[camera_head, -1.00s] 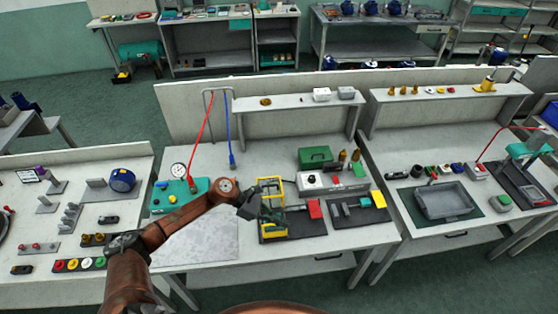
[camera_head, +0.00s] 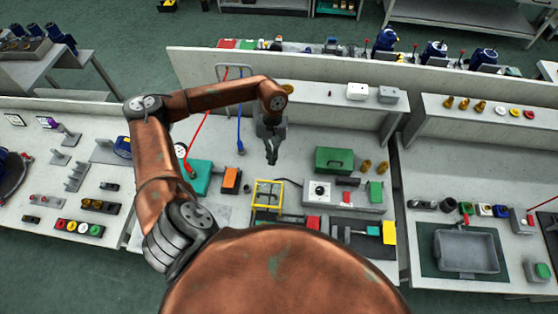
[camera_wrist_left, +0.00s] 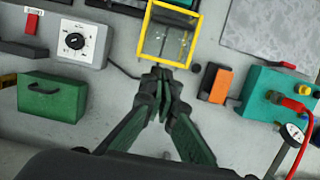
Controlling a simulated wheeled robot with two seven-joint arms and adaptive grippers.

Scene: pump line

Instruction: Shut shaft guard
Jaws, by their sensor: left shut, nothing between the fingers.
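The shaft guard (camera_head: 267,181), a yellow frame with a clear panel, is on the middle bench, left of the control box. My own arm hides what lies in front of it, and I cannot tell whether it is up or shut. In the left wrist view the guard (camera_wrist_left: 166,60) shows at the top, just beyond the fingertips. My left gripper (camera_head: 272,159) is shut and empty, above the bench behind the guard, apart from it in the head view. It also shows in the left wrist view (camera_wrist_left: 160,76). My right gripper is not in view.
A control box (camera_head: 345,196) with a dial and a green case (camera_head: 334,160) stand right of the guard. An orange-and-black block (camera_head: 231,180) and a teal unit (camera_head: 197,177) with a red hose stand left. A shelf (camera_head: 330,108) runs behind.

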